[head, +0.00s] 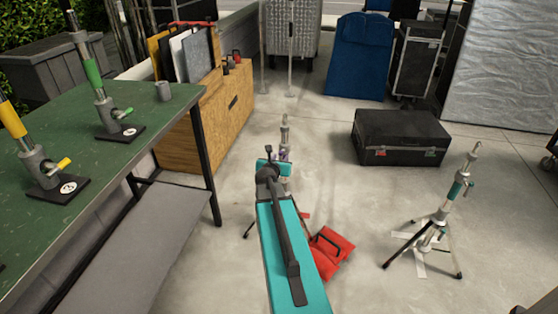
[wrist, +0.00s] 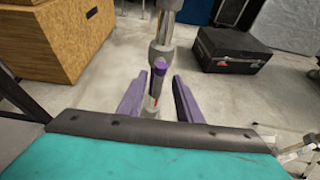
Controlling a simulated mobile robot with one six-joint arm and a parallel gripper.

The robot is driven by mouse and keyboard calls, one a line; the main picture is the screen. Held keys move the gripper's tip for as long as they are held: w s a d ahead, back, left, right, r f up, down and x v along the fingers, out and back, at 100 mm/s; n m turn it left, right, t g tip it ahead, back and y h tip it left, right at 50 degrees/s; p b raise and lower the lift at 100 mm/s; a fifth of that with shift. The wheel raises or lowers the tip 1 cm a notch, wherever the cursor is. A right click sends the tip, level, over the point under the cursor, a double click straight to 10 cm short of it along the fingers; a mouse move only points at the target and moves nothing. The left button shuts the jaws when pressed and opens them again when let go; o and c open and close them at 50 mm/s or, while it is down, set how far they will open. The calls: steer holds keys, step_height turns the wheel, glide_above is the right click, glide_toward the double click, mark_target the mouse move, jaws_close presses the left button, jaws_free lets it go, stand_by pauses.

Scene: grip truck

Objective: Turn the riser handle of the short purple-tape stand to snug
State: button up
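The short purple-tape stand is mostly hidden behind my arm in the head view, where its upper post (head: 285,133) shows above it. In the wrist view its grey post and collar (wrist: 161,56) rise at the middle. A purple riser handle (wrist: 159,70) hangs in front of the post, with a small orange-red patch below it. My gripper (wrist: 159,84) has two purple fingers spread apart, one on each side of the handle and post. Gaps show on both sides, so the fingers look clear of the handle. How deep the handle sits between them is unclear.
A red sandbag (head: 331,250) lies by the stand's base. A teal-tape stand (head: 455,190) stands at right, and a black case (head: 400,138) behind. The green workbench (head: 150,105) with clamped posts is at left, beside a wooden crate (head: 225,115).

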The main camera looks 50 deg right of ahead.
steer(key=shift+x, duration=1.3)
